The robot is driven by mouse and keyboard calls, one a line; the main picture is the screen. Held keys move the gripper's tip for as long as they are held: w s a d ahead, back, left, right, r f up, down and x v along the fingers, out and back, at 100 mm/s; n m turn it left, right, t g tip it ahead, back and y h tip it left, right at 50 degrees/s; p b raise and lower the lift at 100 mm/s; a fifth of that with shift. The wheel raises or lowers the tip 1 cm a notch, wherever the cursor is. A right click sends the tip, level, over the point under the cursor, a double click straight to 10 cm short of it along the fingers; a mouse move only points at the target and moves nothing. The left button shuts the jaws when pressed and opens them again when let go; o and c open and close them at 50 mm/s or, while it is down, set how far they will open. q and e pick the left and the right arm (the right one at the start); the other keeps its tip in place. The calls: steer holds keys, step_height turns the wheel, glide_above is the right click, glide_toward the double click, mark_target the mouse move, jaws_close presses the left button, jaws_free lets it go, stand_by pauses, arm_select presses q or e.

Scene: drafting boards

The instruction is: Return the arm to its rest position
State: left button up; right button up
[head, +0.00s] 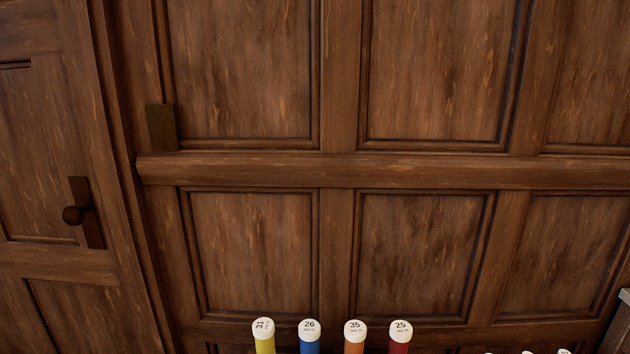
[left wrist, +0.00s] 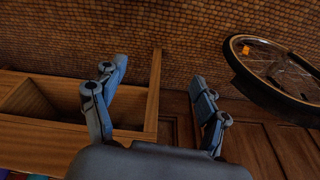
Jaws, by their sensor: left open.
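My left gripper (left wrist: 160,105) shows in the left wrist view with its two fingers spread apart and nothing between them. Behind it are a wooden shelf or box unit (left wrist: 60,135) on the left and a bicycle wheel (left wrist: 290,75) at the upper right. No gripper or arm shows in the head view. My right gripper is not in any view.
Tubes with white numbered caps stand along the bottom edge: yellow (head: 265,345), blue (head: 309,345), orange (head: 355,346) and red (head: 399,346).

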arm_select(q)
steer(key=s+a+f+g+p, duration=0.1)
steer(key=s+a+f, duration=0.2)
steer(key=s+f, duration=1.3)
steer(key=shift+s+f+p, duration=0.15)
steer(key=shift+s+p, duration=0.25)
steer(key=shift+s, duration=0.05)
